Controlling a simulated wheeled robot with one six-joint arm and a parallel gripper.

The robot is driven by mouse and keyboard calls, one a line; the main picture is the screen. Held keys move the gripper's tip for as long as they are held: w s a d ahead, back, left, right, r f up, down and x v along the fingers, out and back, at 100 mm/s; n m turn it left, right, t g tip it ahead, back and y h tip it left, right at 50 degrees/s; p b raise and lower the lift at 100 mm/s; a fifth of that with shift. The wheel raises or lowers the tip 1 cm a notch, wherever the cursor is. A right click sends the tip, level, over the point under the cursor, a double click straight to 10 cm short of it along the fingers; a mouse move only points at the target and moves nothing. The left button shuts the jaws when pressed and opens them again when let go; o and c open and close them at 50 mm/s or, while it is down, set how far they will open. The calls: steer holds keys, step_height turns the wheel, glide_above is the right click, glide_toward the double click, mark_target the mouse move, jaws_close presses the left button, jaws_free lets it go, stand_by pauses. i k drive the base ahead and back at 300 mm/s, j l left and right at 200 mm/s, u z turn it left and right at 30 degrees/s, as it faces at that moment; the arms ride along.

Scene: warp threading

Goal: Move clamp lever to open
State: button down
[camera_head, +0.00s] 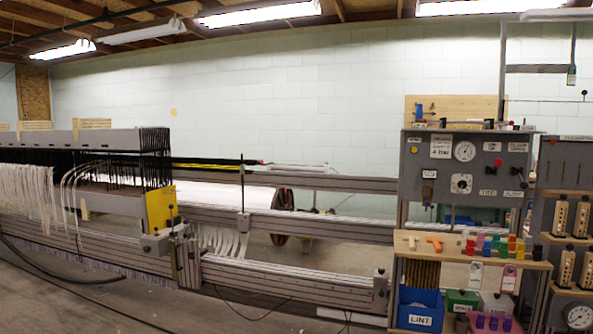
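No part of my arm or gripper shows in this view. I cannot make out for certain which part is the clamp lever. On the grey control panel (412,150) at the right, a small brass-coloured fitting (428,192) hangs below a white label (429,174); the label's words are too small to read surely. A grey block with a dark knob (155,243) sits on the loom frame at the left, by a yellow plate (161,209). A similar small block (380,281) sits at the right end of the lower rail. Whether any lever stands open or closed cannot be told.
The long loom rail (290,283) runs across the middle, with white threads (25,190) at the left. A wooden shelf (412,243) carries coloured spools and orange tools. A blue bin (419,309) stands below.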

mark_target(524, 184)
steer(key=z, duration=1.45)
